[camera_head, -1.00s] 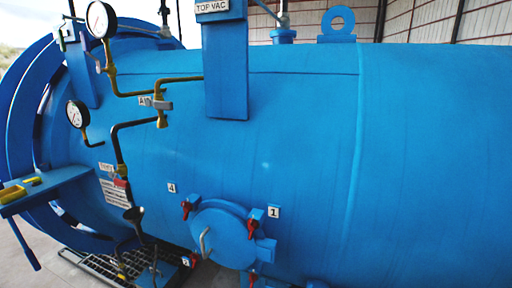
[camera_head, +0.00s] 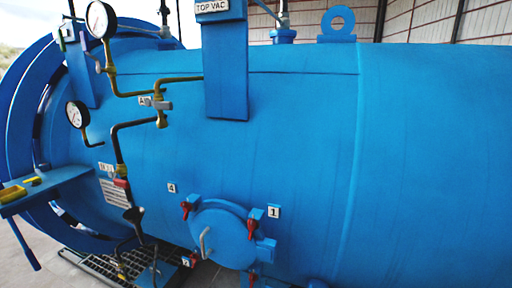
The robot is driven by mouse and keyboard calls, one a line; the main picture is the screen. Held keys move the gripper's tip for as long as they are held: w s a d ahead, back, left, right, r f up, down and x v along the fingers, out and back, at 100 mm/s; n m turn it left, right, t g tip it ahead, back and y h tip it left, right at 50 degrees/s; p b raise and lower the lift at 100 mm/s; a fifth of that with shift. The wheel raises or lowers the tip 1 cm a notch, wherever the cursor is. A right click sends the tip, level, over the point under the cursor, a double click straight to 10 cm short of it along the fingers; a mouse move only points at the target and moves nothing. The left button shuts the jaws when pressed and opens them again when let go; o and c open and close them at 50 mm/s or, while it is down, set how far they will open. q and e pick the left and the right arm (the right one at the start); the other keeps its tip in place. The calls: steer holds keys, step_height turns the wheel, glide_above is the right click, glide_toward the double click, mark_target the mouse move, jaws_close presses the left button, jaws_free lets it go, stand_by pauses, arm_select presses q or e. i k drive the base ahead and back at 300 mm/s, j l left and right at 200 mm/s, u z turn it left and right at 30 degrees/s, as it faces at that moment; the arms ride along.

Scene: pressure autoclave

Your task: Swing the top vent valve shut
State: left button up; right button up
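The big blue autoclave vessel (camera_head: 430,150) lies on its side across the view. No label that I can read says top vent. A small valve with a grey handle (camera_head: 162,105) sits on the brass pipe at the upper left, beside a small tag too small to read. A red-handled fitting (camera_head: 121,183) sits lower on the same piping, next to another small tag. A sign reading TOP VAC (camera_head: 212,6) is on the blue post at the top. Pipe fittings on top of the vessel (camera_head: 283,30) are partly cut off by the frame. Neither gripper shows.
Two round gauges (camera_head: 101,19) (camera_head: 77,114) stand at the left. A round hatch (camera_head: 220,236) with red clamps juts out low in front. A blue shelf (camera_head: 45,190) with yellow pieces is at the left, above a metal grating (camera_head: 95,266). A lifting eye (camera_head: 338,22) stands on top.

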mark_target(60, 37)
steer(key=u, duration=1.35)
